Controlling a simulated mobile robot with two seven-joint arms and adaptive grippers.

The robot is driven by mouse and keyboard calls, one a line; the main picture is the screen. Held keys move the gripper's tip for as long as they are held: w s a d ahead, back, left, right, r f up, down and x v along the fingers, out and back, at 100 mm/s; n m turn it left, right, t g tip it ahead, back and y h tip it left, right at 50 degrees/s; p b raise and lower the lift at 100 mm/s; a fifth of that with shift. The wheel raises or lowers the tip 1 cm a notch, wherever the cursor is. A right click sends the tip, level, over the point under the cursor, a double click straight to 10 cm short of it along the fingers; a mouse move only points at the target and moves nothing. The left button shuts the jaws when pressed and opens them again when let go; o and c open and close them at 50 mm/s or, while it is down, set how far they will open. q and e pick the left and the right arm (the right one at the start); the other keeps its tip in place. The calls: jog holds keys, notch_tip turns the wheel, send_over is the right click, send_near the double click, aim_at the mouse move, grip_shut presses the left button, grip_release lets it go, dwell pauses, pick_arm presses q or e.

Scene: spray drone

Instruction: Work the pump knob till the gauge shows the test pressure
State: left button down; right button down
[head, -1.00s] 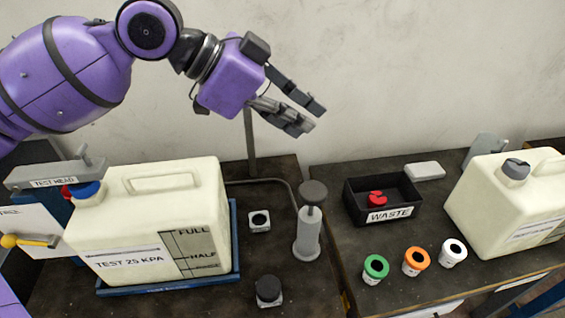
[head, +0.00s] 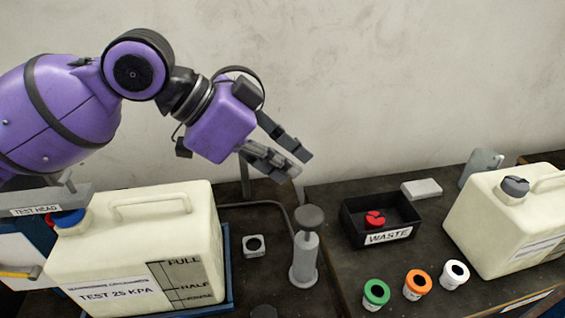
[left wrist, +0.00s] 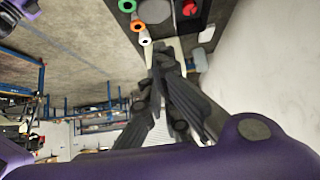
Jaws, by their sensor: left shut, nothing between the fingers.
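The pump (head: 304,262) is a pale grey upright cylinder on the dark bench, with a round dark grey knob (head: 309,216) on a short stem at its top. In the head view my left gripper (head: 300,164) appears above the knob, pointing down and right, apart from it. It is shut and empty; its fingers also show in the left wrist view (left wrist: 165,58). The cream tank (head: 140,240), marked TEST 25 KPA, stands in a blue tray, with the TEST HEAD bar (head: 45,202) at its upper left. I cannot make out a gauge reading. My right gripper is out of view.
A small white block with a dark round face (head: 253,246) sits between tank and pump. Right of the pump are a black WASTE bin (head: 352,229) holding a red piece, green (head: 376,293), orange (head: 417,284) and white (head: 455,274) caps, and another cream tank (head: 490,230).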

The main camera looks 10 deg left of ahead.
pick_arm(q)
send_over(309, 216)
notch_tip(309, 216, down, 4)
jog(key=shift+s+f, duration=0.1)
notch_tip(309, 216, down, 4)
jog(key=shift+d+r, duration=0.1)
jog(key=shift+r, duration=0.15)
jog(key=shift+f, duration=0.4)
